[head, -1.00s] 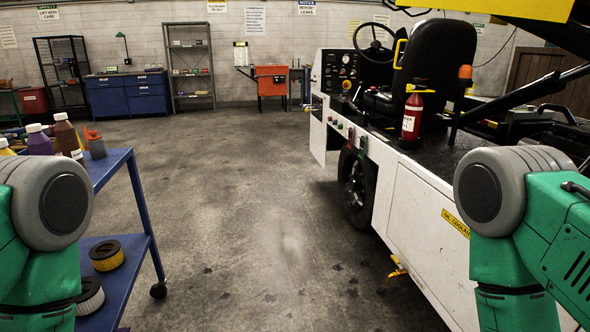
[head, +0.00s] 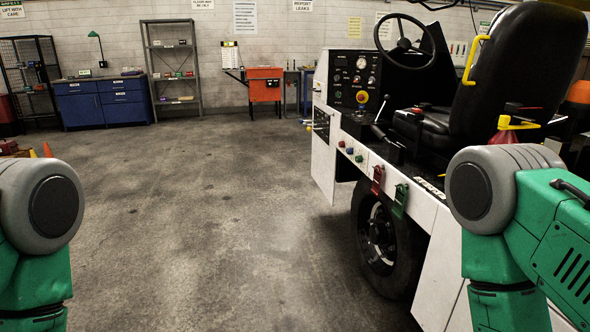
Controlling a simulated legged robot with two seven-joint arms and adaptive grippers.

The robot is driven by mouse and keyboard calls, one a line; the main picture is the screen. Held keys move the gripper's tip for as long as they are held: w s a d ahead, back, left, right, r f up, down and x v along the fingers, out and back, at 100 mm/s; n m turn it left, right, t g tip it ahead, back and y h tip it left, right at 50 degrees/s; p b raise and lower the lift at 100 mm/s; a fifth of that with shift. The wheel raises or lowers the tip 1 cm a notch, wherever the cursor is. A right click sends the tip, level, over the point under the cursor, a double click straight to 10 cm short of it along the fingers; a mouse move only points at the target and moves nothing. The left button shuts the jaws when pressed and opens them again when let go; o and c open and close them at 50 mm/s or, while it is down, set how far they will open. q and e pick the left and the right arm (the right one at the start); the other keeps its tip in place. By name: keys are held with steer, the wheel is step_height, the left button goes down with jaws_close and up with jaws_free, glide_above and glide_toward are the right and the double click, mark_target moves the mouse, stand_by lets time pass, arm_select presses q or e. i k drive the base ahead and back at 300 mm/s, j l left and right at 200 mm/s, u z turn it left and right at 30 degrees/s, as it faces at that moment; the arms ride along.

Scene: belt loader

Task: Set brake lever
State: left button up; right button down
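The white belt loader (head: 320,160) stands at the right with its driver's station facing me. A thin lever with a dark knob (head: 383,110) rises beside the black seat (head: 510,75), just behind the dashboard (head: 354,80). It looks like the brake lever, but I cannot tell its setting. A black steering wheel (head: 407,34) is above it. Only the green and grey upper parts of my two arms show, at the lower left and lower right. Neither gripper is in view, and nothing of mine touches the loader.
Open concrete floor (head: 220,220) lies left of the loader. A blue cabinet (head: 103,103) stands at the back.

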mark_target(385, 138)
steer(key=i, duration=1.15)
steer(key=i+l+u, duration=0.1)
steer(key=i, duration=1)
